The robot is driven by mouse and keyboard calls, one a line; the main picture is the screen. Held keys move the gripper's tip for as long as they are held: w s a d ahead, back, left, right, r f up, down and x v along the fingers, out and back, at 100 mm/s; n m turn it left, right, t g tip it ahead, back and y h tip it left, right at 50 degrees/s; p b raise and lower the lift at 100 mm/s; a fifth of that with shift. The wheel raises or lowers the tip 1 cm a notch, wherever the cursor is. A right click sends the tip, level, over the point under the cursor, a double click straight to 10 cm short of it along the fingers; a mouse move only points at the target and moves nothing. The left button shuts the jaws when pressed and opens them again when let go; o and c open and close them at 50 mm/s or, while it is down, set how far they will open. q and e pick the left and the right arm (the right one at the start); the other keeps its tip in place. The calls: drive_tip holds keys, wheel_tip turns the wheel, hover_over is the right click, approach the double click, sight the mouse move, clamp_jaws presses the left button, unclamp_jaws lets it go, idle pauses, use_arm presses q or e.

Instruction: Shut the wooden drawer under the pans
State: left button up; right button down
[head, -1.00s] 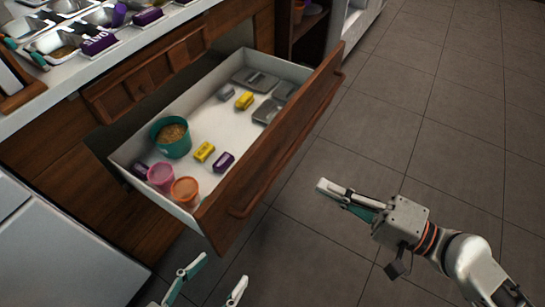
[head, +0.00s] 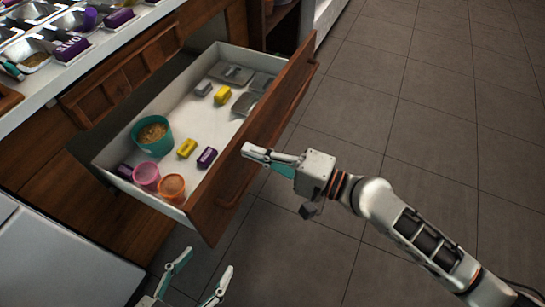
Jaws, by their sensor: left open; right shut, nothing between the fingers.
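The wooden drawer (head: 262,132) stands open, pulled well out from the counter below the metal pans (head: 40,58). Inside the drawer are a teal tub (head: 152,140), a pink cup (head: 146,176), an orange cup (head: 172,187), yellow and purple blocks and grey metal trays. My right gripper (head: 246,151) is shut and empty. Its tips are at the outer side of the drawer front; I cannot tell whether they touch. My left gripper (head: 199,274) is open and empty, low in the view near the drawer's near corner.
The white counter top (head: 85,75) with purple-labelled containers is at the upper left. A white cabinet (head: 60,262) stands at the lower left. An open shelf (head: 283,28) is beyond the drawer. The tiled floor (head: 430,130) to the right is clear.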

drive_tip(key=shift+w+a, duration=0.2)
drive_tip(key=shift+a, duration=0.25)
use_arm(q)
drive_tip(key=shift+s+f, duration=0.1)
drive_tip(key=shift+s, duration=0.05)
use_arm(e)
drive_tip(key=shift+a, duration=0.1)
